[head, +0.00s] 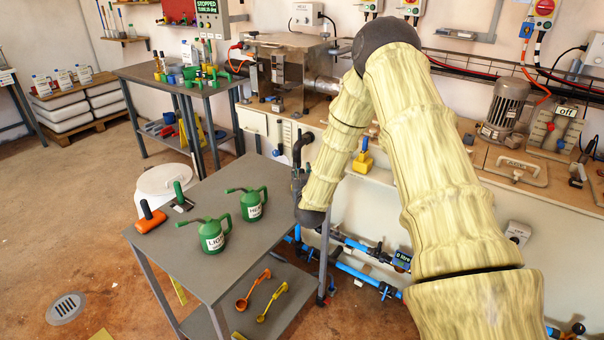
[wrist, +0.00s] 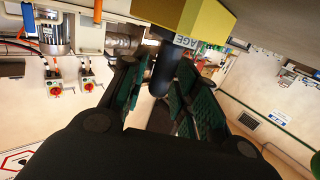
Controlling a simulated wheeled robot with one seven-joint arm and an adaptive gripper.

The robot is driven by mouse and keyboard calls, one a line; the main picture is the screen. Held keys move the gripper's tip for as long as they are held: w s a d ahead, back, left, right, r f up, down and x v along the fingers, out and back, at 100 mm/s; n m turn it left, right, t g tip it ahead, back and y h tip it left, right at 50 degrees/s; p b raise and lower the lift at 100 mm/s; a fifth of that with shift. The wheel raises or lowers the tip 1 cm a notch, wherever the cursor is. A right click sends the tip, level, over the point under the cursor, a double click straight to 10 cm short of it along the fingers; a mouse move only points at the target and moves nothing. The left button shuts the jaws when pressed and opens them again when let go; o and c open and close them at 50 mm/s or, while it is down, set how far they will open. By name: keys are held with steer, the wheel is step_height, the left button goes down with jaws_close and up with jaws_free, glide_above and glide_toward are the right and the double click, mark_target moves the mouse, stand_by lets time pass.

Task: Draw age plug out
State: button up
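In the wrist view, a yellow block (wrist: 212,22) with a label reading "AGE" is at the top, close in front of my gripper. A dark rounded stem (wrist: 162,72) beside the label reaches down between my fingers. My gripper (wrist: 155,95) is open, with a toothed teal pad on each side of the stem. A gap shows between the left finger and the stem; I cannot tell whether the right finger touches it. In the head view, my gripper (head: 298,182) is small and partly hidden by my wrist, at the bench front near a bent black pipe (head: 302,148).
A yellow valve with a blue top (head: 363,160) is on the bench front. Blue pipes (head: 360,276) run low under the bench.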

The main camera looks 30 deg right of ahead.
stand_by(0.3)
steer(key=v, duration=1.2)
stand_by(0.4)
